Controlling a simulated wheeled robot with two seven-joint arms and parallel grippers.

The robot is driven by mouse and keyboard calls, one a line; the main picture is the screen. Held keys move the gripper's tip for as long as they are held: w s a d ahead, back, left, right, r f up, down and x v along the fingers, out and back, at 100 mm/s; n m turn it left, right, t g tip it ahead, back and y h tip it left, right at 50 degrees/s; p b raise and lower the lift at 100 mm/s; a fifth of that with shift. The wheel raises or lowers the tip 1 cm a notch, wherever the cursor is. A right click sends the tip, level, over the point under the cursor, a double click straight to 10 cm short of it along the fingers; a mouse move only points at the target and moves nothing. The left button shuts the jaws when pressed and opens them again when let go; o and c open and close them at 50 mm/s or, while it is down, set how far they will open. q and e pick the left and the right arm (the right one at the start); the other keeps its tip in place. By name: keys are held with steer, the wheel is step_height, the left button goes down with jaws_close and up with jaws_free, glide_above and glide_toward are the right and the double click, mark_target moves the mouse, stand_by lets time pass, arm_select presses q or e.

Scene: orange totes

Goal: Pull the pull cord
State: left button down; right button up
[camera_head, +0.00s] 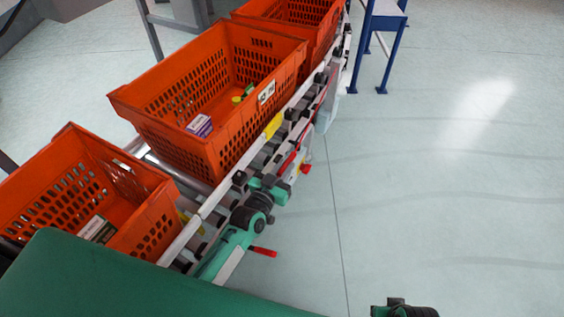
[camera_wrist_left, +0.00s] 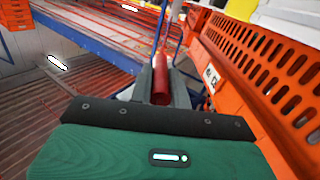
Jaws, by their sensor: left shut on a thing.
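The pull cord shows as a thin red line (camera_head: 319,106) along the right side of the conveyor in the head view. In the left wrist view a red cylindrical handle (camera_wrist_left: 160,80) stands between the two grey fingers of my left gripper (camera_wrist_left: 163,88). The gripper is shut on this handle. In the head view my left gripper (camera_head: 298,164) is small and partly hidden by my wrist, beside the conveyor's right edge, with a red tip close by. Only a piece of my right arm shows at the bottom edge; its gripper is out of view.
Orange totes stand on the roller conveyor: a near one (camera_head: 150,205), a middle one (camera_head: 245,130) with a few small items, and a far one (camera_head: 335,35). Another red piece (camera_head: 263,251) sticks out near my left arm.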

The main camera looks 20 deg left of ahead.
arm_select(q)
steer(key=shift+d+f, duration=0.1)
steer(key=shift+d, duration=0.1)
steer(key=c, duration=1.3)
jaws_free()
steer(key=shift+s, duration=0.2)
steer(key=shift+p+v, duration=0.3)
steer(key=shift+v, duration=6.5)
arm_select(e)
steer(key=shift+w+f, duration=0.15)
steer(key=shift+f, duration=0.3)
arm_select(q)
steer(key=shift+a, duration=0.15)
arm_select(e)
steer(key=shift+s+f, duration=0.1)
steer(key=shift+s, duration=0.1)
